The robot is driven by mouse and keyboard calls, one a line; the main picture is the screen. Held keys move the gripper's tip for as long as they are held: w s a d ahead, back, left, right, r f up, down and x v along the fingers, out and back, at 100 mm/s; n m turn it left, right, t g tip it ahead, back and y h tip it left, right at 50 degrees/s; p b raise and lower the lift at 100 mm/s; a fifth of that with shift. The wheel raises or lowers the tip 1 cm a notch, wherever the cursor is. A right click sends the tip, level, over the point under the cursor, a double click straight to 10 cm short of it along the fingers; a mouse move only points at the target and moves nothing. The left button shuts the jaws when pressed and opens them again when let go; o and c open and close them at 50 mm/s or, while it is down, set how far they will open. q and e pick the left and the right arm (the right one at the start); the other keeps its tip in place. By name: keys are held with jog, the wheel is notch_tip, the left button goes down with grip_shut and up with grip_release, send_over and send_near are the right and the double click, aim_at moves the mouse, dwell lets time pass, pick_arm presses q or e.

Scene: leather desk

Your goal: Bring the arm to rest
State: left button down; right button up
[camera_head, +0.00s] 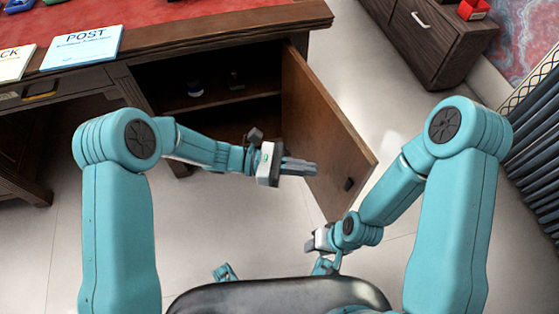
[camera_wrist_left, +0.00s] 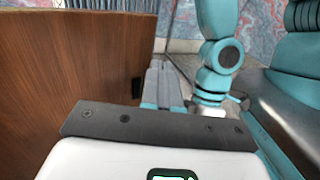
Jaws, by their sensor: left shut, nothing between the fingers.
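My left arm reaches from the left across the front of the desk. My left gripper (camera_head: 314,168) is shut and empty, its grey fingers pointing right in front of the open wooden cabinet door (camera_head: 322,125). In the left wrist view the shut fingers (camera_wrist_left: 162,84) point away from the camera, with the door (camera_wrist_left: 65,75) close on their left. I cannot tell whether they touch it. My right arm is bent down and inward on the right. My right gripper (camera_head: 318,241) is low, below the door's bottom edge, and its fingers cannot be made out.
The open desk cabinet (camera_head: 220,85) holds a few small items. A blue "POST" sign (camera_head: 84,46) lies on the desk top. A dark wooden cabinet (camera_head: 425,38) stands at the back right, and a dark ribbed object (camera_head: 540,150) at the right edge. Pale floor (camera_head: 225,210) is open below the desk.

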pick_arm(q)
jog(key=v, duration=0.6)
jog(key=shift+a, duration=0.1)
